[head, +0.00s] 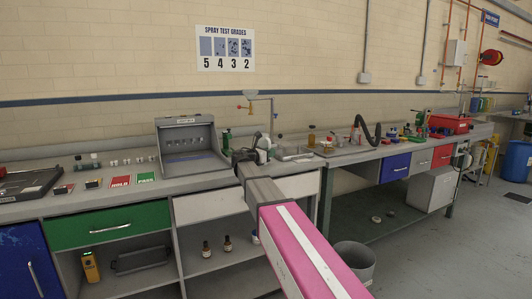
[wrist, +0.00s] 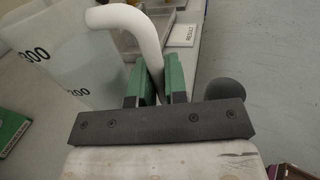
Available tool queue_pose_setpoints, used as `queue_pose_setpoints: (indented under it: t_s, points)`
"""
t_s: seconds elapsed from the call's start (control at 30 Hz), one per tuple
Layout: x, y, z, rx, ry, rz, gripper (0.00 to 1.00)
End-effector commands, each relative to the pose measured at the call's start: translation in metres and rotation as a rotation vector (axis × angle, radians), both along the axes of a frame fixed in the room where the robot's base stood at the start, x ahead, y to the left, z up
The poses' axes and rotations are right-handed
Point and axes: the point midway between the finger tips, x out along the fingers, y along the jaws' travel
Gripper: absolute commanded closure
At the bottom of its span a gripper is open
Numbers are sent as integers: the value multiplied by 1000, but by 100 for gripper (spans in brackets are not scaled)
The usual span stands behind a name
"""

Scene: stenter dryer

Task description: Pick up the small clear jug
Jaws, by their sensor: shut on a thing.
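The small clear jug (wrist: 62,68) fills the left of the wrist view, translucent, with black "300" and "200" markings. Its thick white curved handle (wrist: 136,20) runs down between the green fingers of my gripper (wrist: 155,88). The fingers are shut on the handle, and the jug body is beside them on the left. In the head view my gripper (head: 254,153) is over the bench right of the grey cabinet, and the jug is small and largely hidden by my arm there. I cannot tell whether its base touches the bench.
The grey open-fronted cabinet (head: 188,145) stands left of my gripper. A tap pipe (head: 272,118) rises behind it. Bottles and a black hose (head: 368,130) stand to the right.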

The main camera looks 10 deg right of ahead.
Motion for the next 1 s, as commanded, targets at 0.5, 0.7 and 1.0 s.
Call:
queue_pose_setpoints:
  t_s: [0.5, 0.7, 1.0]
  points:
    - [-2, 12, 49, 0, -2, 2, 100]
    - [-13, 58, 76, 0, -2, 3, 100]
    - [-24, 102, 104, 0, -1, 1, 100]
